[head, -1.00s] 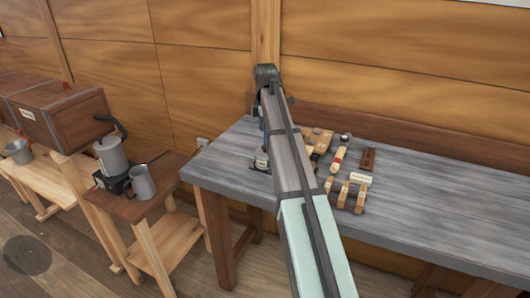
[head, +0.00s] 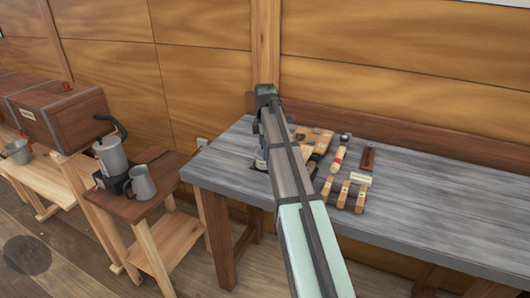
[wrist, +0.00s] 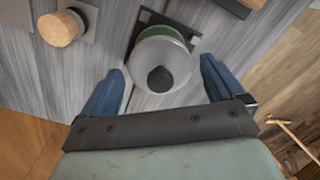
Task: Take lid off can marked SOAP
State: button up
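In the wrist view a round, pale grey lid (wrist: 172,62) with a dark knob (wrist: 160,79) tops a can with a green band (wrist: 165,33). The can stands on a dark square base on the grey bench. No SOAP lettering is readable. My gripper (wrist: 163,78) is open, with one blue finger to the left of the lid and one to the right, and gaps showing on both sides. In the head view my arm hides most of the can and the gripper; a bit of the can (head: 260,160) shows left of the arm.
The grey bench (head: 440,205) holds several wooden pieces (head: 345,192) and a red-marked tool (head: 338,160) right of my arm. A round wooden-topped item (wrist: 60,28) is near the can. A side table (head: 150,205) with a jug (head: 142,183) stands left. The bench's right part is clear.

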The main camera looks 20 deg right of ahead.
jog(key=c, duration=0.9)
jog(key=shift+o, duration=0.2)
jog(key=shift+r, duration=0.1)
